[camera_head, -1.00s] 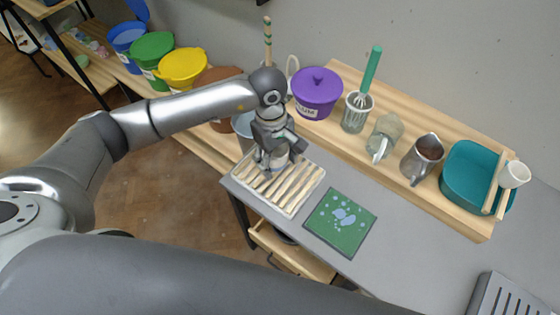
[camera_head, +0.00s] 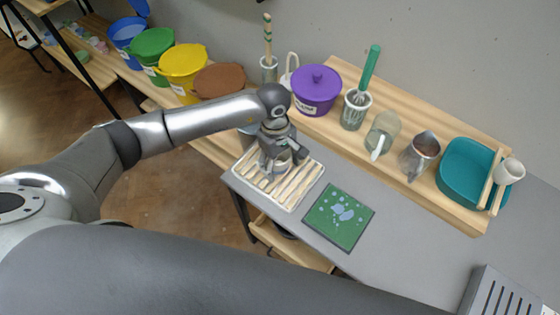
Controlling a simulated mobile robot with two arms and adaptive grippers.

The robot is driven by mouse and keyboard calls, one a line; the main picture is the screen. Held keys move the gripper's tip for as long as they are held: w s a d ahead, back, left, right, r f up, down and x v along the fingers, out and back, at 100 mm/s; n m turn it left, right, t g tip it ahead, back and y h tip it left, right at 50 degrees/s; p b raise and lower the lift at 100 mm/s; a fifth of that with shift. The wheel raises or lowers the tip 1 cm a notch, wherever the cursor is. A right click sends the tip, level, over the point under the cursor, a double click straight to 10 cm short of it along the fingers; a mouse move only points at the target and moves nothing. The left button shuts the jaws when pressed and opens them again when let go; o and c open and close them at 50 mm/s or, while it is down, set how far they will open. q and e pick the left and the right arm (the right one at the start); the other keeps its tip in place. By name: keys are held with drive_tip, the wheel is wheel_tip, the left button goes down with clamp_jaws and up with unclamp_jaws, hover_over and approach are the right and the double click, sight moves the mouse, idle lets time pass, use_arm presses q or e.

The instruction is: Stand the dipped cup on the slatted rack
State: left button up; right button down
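The slatted rack (camera_head: 262,192) lies on the grey worktop near its left end, with pale wooden slats. My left gripper (camera_head: 283,170) points down over the rack's upper right part. Its fingers stand on both sides of a small pale cup (camera_head: 284,166) and look shut on it. The cup looks upright, but the fingers and wrist hide most of it. I cannot tell whether its base touches the slats. My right gripper is not in view.
A green mat (camera_head: 340,217) lies right of the rack. The rack's left slats are bare.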

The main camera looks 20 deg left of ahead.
use_arm(q)
drive_tip(key=shift+o, duration=0.9)
drive_tip(key=shift+r+p, duration=0.25)
drive_tip(key=shift+p, duration=0.05)
wheel_tip(320, 180, up, 12)
drive_tip(key=a+b, duration=0.1)
drive_tip(key=b, duration=0.3)
drive_tip(key=shift+w, duration=0.45)
drive_tip(key=shift+f, duration=0.15)
